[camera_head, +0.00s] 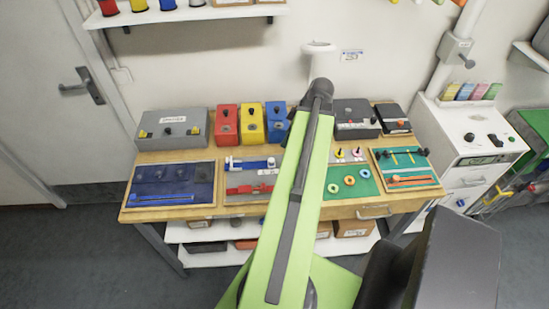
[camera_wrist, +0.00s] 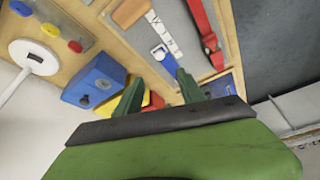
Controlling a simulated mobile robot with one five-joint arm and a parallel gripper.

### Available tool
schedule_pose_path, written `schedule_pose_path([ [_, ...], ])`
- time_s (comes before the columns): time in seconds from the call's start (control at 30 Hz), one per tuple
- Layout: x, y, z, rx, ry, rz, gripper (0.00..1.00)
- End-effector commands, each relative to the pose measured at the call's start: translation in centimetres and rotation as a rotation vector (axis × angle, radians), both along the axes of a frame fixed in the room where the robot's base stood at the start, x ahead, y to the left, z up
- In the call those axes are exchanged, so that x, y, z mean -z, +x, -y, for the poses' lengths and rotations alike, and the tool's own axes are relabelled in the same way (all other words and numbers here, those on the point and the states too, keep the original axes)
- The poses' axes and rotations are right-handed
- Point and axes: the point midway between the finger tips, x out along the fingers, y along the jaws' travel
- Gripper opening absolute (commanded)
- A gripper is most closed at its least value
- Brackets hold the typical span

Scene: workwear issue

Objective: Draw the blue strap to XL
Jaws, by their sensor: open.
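The blue strap (camera_head: 256,165) lies on the grey board in the middle of the table, with a white piece at its left end. In the wrist view its short blue part (camera_wrist: 167,62) shows beside a white strip (camera_wrist: 162,36) with dark marks, too small to read surely. My gripper (camera_wrist: 158,90) is open and empty, its two green fingers apart. It is off the strap, with the strap beyond the fingertips. In the head view my arm hides the gripper and part of the board's right side.
A red strap (camera_head: 250,188) lies beside the blue one. Red (camera_head: 226,125), yellow (camera_head: 251,123) and blue (camera_head: 276,122) boxes stand behind the board. A dark blue panel (camera_head: 170,184) lies left, and a green board (camera_head: 405,168) lies right. A white disc (camera_wrist: 34,57) is near my gripper.

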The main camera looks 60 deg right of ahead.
Motion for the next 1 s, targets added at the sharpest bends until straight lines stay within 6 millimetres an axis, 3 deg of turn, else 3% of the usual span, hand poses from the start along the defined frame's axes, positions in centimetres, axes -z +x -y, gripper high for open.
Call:
schedule_pose_path([
  [0.03,2.2,0.5,-0.1,-0.002,0.0,0.0,0.46],
  [0.1,3.8,1.1,-0.2,-0.001,0.001,0.0,0.46],
  [0.5,11.7,4.4,-1.0,-0.001,0.0,-0.001,0.46],
  [0.7,13.8,5.5,-1.3,-0.002,0.0,-0.001,0.46],
  [1.0,13.9,5.7,-1.3,0.0,0.0,-0.001,0.46],
])
